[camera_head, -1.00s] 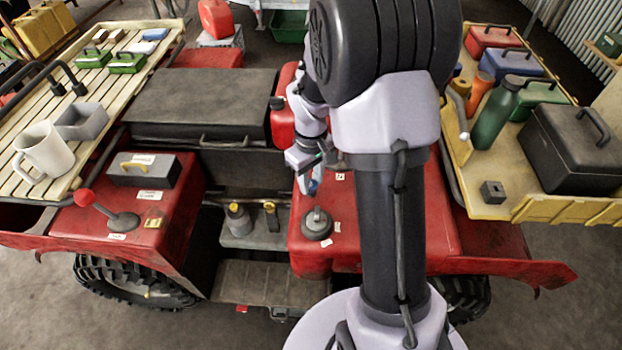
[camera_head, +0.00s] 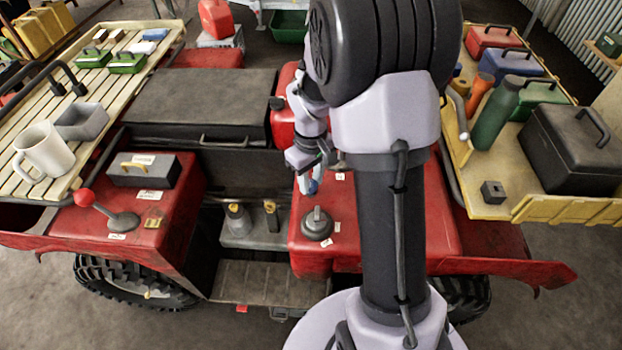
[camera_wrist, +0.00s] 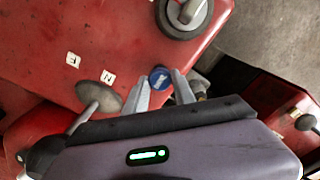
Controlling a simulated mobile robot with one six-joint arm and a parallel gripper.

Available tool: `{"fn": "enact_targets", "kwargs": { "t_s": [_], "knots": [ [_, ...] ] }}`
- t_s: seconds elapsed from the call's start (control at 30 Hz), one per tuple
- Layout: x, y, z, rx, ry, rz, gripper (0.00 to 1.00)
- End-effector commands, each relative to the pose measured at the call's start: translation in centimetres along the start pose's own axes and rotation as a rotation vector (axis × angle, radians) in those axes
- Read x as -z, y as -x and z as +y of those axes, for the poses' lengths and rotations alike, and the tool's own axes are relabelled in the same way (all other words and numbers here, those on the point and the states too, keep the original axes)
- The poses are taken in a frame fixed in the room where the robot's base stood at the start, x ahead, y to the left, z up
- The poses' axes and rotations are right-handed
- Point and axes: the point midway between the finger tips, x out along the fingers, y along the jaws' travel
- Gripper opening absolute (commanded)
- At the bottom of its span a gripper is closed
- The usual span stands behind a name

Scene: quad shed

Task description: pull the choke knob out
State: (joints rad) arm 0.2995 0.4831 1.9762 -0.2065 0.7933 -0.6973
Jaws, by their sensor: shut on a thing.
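The choke knob (camera_wrist: 160,78) is a small round blue cap with a pale mark. In the wrist view it sits between the two grey fingertips of my gripper (camera_wrist: 159,85), which is shut on it. In the head view my gripper (camera_head: 310,178) points down at the red fender panel, and a bit of the blue knob (camera_head: 314,187) shows at the fingertips. The knob's shaft is hidden, so I cannot tell how far out it stands.
A grey rotary knob on a dark round base (camera_head: 317,223) stands close by on the red panel; the wrist view shows it too (camera_wrist: 184,14). A red-ball lever (camera_head: 87,197) and a grey box (camera_head: 144,170) are on the left fender. My arm hides part of the right fender.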

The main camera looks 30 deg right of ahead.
Motion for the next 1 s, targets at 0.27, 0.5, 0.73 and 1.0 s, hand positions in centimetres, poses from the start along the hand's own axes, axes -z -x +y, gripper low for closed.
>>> {"fn": "enact_targets", "kwargs": {
  "t_s": [0.27,0.5,0.73,1.0],
  "knots": [
    [0.0,0.3,0.0,0.0,0.0,0.0,0.0],
    [0.0,3.0,0.0,0.0,0.0,0.0,0.0],
    [0.1,2.7,0.0,-0.001,0.0,0.002,0.33],
    [0.0,2.6,0.0,0.0,0.0,0.001,0.54]
  ]
}}
